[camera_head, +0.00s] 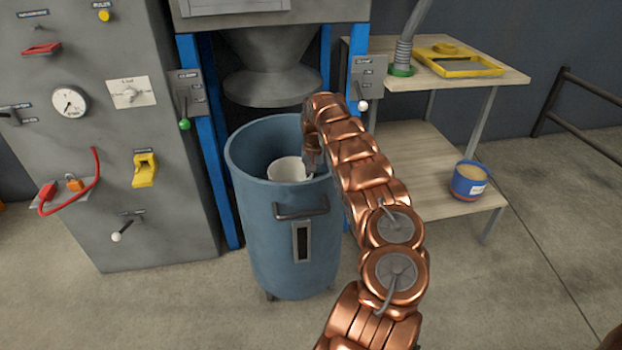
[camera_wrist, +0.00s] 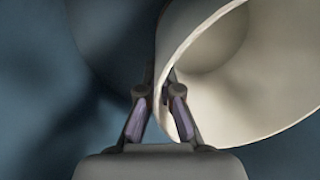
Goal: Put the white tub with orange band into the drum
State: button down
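A white tub (camera_head: 288,168) is inside the mouth of the blue drum (camera_head: 262,235), its rim showing a little below the drum's rim. No orange band shows on the part I can see. My gripper (camera_head: 310,168) reaches down into the drum at the tub's right side. In the wrist view, my gripper (camera_wrist: 160,88) has one finger on each side of the wall of the tub (camera_wrist: 235,85), pinching it near the rim. The drum's blue inner wall (camera_wrist: 40,110) surrounds them. The tub's underside and the drum's floor are hidden.
A hopper cone (camera_head: 275,70) hangs above and behind the drum between blue posts. A grey control panel (camera_head: 120,200) stands left. A wooden bench (camera_head: 420,150) at right bears a yellow tray (camera_head: 460,70) and a blue tub (camera_head: 470,182). Floor at front is clear.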

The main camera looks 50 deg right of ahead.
jog(key=c, duration=1.3)
grip_release()
jog(key=r, duration=0.4)
jog(key=r+p, duration=0.1)
jog(key=r, duration=0.7)
jog(key=shift+s+d, duration=0.2)
jog(key=shift+s, duration=0.1)
jog(key=shift+a, duration=0.1)
